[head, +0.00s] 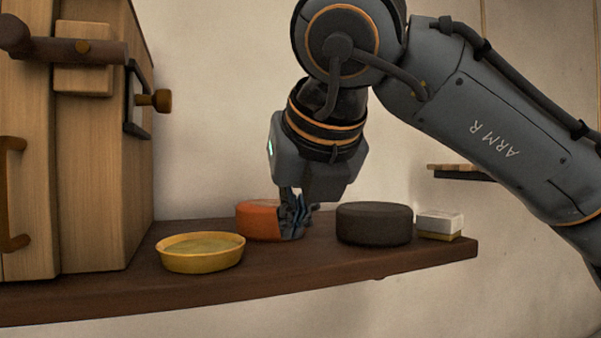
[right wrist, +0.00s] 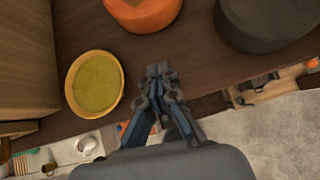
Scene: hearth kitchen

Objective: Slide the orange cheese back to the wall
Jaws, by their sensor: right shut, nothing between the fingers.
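The orange cheese (head: 256,221) is a low round block on the dark wooden shelf (head: 330,262). In the head view it stands between a yellow dish and a dark round block, with the wall behind it. My right gripper (head: 292,232) is shut and empty, pointing down on the near right side of the cheese and hiding part of it. In the right wrist view the cheese (right wrist: 143,8) is at the top edge, partly cut off, and the shut fingertips (right wrist: 158,70) are a little apart from it. My left gripper is not in view.
The yellow dish (head: 200,253) stands at the shelf's front left. The dark round block (head: 374,224) and a small white and yellow block (head: 440,225) stand to the right. A wooden cabinet (head: 100,170) closes off the left side. The shelf's front edge is open.

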